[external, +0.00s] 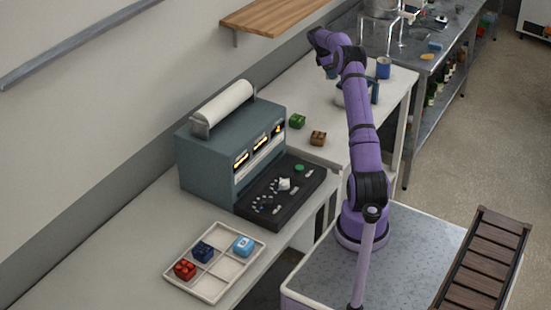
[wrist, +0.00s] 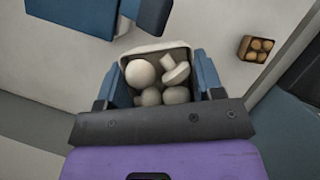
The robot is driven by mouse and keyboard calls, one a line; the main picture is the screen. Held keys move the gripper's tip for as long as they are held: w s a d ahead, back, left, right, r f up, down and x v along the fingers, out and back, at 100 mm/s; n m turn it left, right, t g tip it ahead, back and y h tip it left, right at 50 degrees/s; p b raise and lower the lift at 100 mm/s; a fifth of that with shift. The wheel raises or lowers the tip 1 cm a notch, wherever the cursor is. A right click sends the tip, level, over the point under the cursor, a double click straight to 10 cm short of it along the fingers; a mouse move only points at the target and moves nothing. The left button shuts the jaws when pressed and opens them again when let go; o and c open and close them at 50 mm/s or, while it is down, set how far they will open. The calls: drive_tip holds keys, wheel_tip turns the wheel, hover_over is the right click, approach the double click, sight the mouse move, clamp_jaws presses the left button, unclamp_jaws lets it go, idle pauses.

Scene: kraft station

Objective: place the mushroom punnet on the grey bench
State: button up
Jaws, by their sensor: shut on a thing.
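The mushroom punnet, a pale-rimmed tray of several white mushrooms, shows in the wrist view (wrist: 155,48). My gripper (wrist: 160,74) has its two blue fingers against opposite sides of the punnet and is shut on it. In the external view my arm bends over the pale bench, and the punnet cannot be made out there. I cannot tell how far the punnet is from the surface below. A grey metal bench (external: 425,64) stands at the back right, beyond the pale bench (external: 337,118).
A small brown box of round items (wrist: 256,48) lies right of the punnet in the wrist view. A blue can (external: 383,67), a green box (external: 297,121) and a brown box (external: 318,138) stand on the pale bench. A teal machine (external: 212,140) and white tray (external: 211,297) are nearer.

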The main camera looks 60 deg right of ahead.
sight(323, 101)
drive_tip(key=w+d+f+n+t+h, duration=0.2)
drive_tip(key=w+d+f+n+t, duration=0.2)
drive_tip(key=w+d+f+n, duration=0.6)
drive_tip(key=shift+s+a+f+n, duration=0.25)
drive_tip(key=shift+f+n, duration=0.1)
drive_tip(key=shift+f, duration=1.35)
drive_tip(key=shift+s+a+f+n, duration=0.25)
drive_tip(key=shift+f+n, duration=0.15)
drive_tip(key=shift+f, duration=1.25)
drive_tip(key=shift+s+a+f+n, duration=0.25)
drive_tip(key=shift+f+n, duration=0.1)
drive_tip(key=shift+f, duration=1.35)
drive_tip(key=o, duration=0.9)
drive_tip(key=shift+f, duration=0.15)
drive_tip(key=v, duration=1.1)
drive_tip(key=shift+a, duration=0.1)
drive_tip(key=shift+o, duration=0.5)
drive_tip(key=shift+a+r, duration=0.25)
drive_tip(key=shift+r, duration=0.3)
